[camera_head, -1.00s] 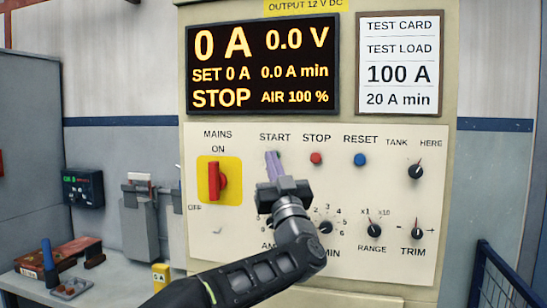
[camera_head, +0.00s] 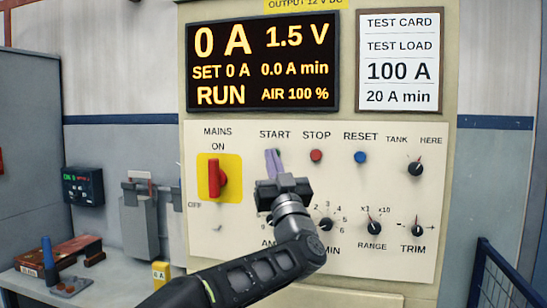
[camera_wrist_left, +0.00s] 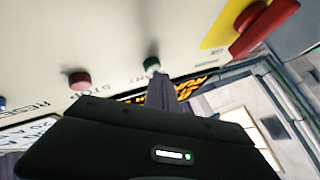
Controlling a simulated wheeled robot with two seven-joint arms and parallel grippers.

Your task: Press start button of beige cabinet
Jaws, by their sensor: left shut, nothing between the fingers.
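The beige cabinet (camera_head: 440,200) fills the middle of the head view. Its display (camera_head: 262,65) reads 0 A, 1.5 V, SET 0 A, RUN and AIR 100 %. My left gripper (camera_head: 272,153) is shut and empty, its fingertips just under the START label and mostly hiding the start button in the head view. In the left wrist view the green start button (camera_wrist_left: 152,66) shows right at the tips of the closed fingers (camera_wrist_left: 161,82); I cannot tell whether they touch. My right gripper is not in view.
The red stop button (camera_head: 316,156) and blue reset button (camera_head: 360,158) sit to the right. The red mains switch (camera_head: 216,179) on a yellow plate is to the left, its handle upright toward ON. Knobs line the lower panel. A blue railing (camera_head: 492,270) stands at lower right.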

